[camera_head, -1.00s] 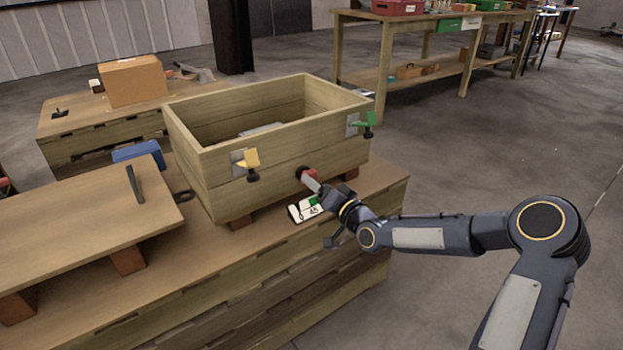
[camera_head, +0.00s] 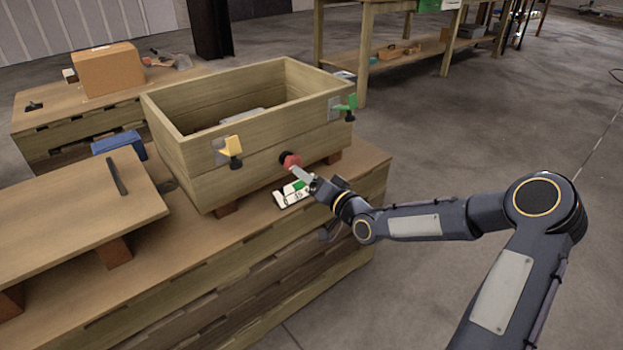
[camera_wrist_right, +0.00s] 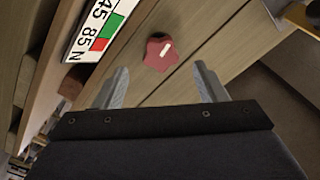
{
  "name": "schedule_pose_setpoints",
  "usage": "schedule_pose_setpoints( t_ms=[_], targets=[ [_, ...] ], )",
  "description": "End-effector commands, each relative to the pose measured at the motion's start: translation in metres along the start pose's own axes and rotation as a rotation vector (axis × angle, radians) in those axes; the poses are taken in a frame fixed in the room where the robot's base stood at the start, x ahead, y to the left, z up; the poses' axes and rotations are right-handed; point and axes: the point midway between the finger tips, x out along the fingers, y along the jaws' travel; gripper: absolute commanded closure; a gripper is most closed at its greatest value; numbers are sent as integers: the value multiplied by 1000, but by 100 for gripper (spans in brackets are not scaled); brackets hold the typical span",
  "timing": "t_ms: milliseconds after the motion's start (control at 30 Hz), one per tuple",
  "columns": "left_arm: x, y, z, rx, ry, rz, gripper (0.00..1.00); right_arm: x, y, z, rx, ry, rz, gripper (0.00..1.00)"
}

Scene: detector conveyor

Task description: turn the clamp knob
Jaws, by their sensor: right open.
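The red clamp knob (camera_head: 290,160) sits on the front wall of the wooden box (camera_head: 215,190). In the right wrist view the knob (camera_wrist_right: 159,53) is a lobed red shape with a pale bar mark, beyond and between the two fingertips. My right gripper (camera_head: 299,173) is just in front of the knob in the head view; in the wrist view its fingers (camera_wrist_right: 160,84) are spread apart with nothing between them. A white scale card (camera_head: 291,194) with green and red patches lies below the knob; it also shows in the wrist view (camera_wrist_right: 97,30). My left gripper is out of view.
The box stands on the wooden bench (camera_head: 375,165). A raised board (camera_head: 60,215) with a dark handle lies to the left. Floor to the right is clear.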

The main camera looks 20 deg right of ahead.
Motion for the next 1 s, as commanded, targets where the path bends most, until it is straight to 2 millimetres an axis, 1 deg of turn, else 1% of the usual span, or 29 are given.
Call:
schedule_pose_setpoints(
  t_ms=[333, 367, 467, 500, 600, 700, 800, 867, 967, 1000],
  targets=[
    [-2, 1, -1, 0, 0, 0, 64, 0, -1, -1, -4, 0, 0, 35],
    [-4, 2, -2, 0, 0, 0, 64, 0, -2, -2, -13, 0, 1, 35],
    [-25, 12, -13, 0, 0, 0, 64, 2, -6, -9, -100, 2, 4, 35],
    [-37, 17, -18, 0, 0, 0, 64, 2, -8, -12, -158, 4, 6, 35],
    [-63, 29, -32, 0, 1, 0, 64, 2, -9, -15, -329, 4, 8, 35],
    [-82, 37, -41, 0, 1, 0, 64, 0, -9, -12, -480, 2, 5, 35],
    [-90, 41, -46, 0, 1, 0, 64, -2, -6, -8, -584, 0, 1, 35],
    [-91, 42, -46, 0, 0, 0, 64, -1, -4, -6, -618, 1, -1, 35],
    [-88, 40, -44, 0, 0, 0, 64, 7, -2, -3, -634, 2, -2, 35],
    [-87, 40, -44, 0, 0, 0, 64, 13, -1, -2, -633, 2, -2, 35]
  ],
)
